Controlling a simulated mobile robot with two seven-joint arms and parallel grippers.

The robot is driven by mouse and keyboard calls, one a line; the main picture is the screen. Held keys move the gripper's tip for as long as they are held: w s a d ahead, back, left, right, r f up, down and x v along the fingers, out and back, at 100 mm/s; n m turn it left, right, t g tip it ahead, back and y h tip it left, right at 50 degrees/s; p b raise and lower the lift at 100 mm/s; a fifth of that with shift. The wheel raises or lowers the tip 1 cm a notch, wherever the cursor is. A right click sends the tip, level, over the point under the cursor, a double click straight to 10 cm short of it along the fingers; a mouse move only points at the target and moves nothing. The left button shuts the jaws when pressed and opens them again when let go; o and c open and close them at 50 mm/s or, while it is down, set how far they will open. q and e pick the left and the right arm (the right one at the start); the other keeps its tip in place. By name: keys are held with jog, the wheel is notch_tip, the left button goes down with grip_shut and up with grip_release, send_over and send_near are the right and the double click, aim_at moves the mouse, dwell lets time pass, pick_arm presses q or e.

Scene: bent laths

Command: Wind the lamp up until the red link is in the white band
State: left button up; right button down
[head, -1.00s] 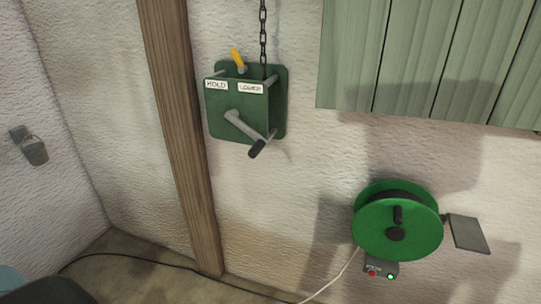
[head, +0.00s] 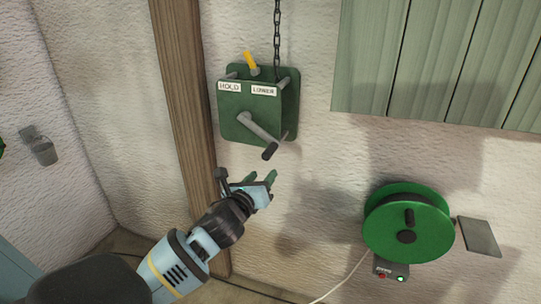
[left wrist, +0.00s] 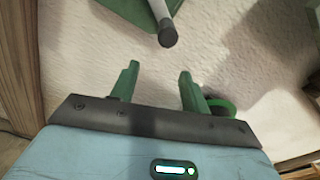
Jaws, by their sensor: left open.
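The green winch box (head: 250,113) is fixed to the wall, with a HOLD label (head: 229,87) and a LOWER label (head: 264,91). Its yellow lever (head: 250,62) tilts left, toward the HOLD side. The grey crank (head: 258,127) points down and right, ending in a black grip (head: 270,151). The grip also shows in the left wrist view (left wrist: 167,37). A dark chain (head: 277,35) runs up from the box out of view. No red link, white band or lamp shows. My left gripper (head: 262,180) is open and empty, just below the grip and apart from it.
A wooden post (head: 180,110) stands left of the winch. A green reel (head: 408,225) with a switch box (head: 391,270) is at lower right, near a grey plate (head: 479,237). Green boards (head: 440,60) hang at upper right.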

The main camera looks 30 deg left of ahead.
aim_at(270, 152)
pick_arm(q)
jog(key=r, duration=0.2)
jog(key=w+a+r+m, duration=0.1)
jog(key=shift+y, duration=0.4)
jog(key=shift+x, duration=3.85)
jog(key=shift+r, duration=0.1)
grip_shut()
